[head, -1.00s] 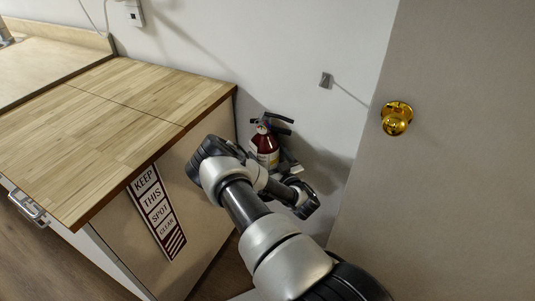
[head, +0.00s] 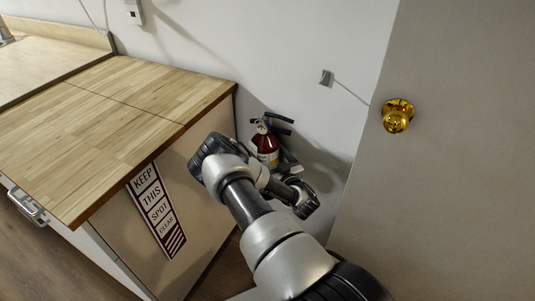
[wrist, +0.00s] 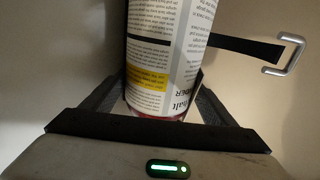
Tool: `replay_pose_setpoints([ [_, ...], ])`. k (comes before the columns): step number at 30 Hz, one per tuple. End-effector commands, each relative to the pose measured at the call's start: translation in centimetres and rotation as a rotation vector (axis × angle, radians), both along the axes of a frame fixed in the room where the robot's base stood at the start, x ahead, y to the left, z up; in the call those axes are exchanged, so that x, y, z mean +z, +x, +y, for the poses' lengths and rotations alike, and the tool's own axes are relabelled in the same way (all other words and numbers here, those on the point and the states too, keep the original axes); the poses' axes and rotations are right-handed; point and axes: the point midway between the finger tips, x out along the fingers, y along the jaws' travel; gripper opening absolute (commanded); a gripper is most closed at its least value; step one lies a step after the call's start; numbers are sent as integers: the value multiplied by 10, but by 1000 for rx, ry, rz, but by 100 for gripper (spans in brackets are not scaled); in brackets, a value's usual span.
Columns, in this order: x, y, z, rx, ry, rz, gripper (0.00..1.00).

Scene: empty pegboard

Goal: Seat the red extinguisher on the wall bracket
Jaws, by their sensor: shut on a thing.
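The red extinguisher (head: 267,146) is upright against the white wall, right of the wooden counter, with its black handle at the top. In the wrist view its labelled body (wrist: 165,60) stands between the two dark fingers of my gripper (wrist: 158,100), which is shut on it. The fingers are mostly hidden behind my arm in the head view. A black strap with a metal loop (wrist: 285,53) sticks out to the right behind the body in the wrist view; it looks like part of the wall bracket. I cannot tell whether the extinguisher touches the bracket.
The wooden counter (head: 120,115) stands close on the left, with a warning sign (head: 157,210) on its side panel. A grey door (head: 450,180) with a brass knob (head: 397,116) is on the right. A small grey fitting (head: 326,78) sticks out of the wall above.

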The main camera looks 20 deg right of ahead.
Motion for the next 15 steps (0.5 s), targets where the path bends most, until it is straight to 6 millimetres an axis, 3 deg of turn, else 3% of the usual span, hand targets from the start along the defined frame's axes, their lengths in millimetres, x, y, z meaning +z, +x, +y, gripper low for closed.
replay_pose_setpoints([
  [1, 8, 3, -1, 2, -4, -18, 17],
  [15, 1, 3, -1, 1, -4, -19, 17],
])
